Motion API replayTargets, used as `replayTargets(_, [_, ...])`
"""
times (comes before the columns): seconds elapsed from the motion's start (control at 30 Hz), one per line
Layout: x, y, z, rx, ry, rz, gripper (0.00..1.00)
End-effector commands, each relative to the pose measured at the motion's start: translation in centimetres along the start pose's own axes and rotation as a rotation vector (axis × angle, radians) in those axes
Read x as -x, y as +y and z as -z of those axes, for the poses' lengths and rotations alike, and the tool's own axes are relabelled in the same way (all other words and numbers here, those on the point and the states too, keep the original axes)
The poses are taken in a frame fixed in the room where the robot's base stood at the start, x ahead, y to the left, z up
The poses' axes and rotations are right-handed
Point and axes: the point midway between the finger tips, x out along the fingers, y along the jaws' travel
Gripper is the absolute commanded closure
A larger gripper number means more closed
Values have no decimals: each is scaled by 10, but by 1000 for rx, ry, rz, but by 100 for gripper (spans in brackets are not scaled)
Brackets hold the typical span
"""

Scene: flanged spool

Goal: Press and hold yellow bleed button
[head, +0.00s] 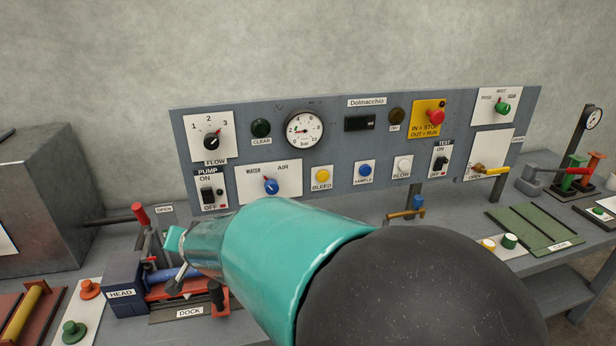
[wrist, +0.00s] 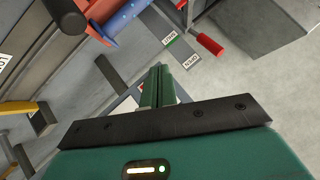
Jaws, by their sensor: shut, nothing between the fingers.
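The yellow bleed button (head: 322,175) is on a white plate labelled BLEED in the lower row of the upright grey panel (head: 340,120). It is in plain view in the head view. My gripper (head: 172,238) is well to the left of the button and lower, above the left part of the bench, and points left. It is apart from the button. In the wrist view its green fingers (wrist: 158,86) are together with nothing between them. I cannot make out the yellow button in the wrist view.
The blue sample button (head: 365,171) and a white blow button (head: 402,165) are right of the bleed button; a blue water/air knob (head: 271,186) is left of it. A red-handled lever (head: 138,212) stands near my gripper. A dark metal box (head: 45,195) is at the far left.

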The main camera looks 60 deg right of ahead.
Motion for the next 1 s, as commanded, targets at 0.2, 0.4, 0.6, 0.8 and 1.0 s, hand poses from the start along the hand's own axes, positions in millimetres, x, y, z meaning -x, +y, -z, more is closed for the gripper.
replayTargets(0.2, [-43, 88, 66, -221, 291, -152, 100])
replayTargets(0.4, [-47, 178, 119, -338, 596, -294, 100])
replayTargets(0.6, [-18, 266, 161, -355, 937, -431, 100])
replayTargets(0.8, [22, 314, 185, -301, 1194, -507, 100])
replayTargets(1.0, [33, 322, 190, -279, 1260, -519, 100])
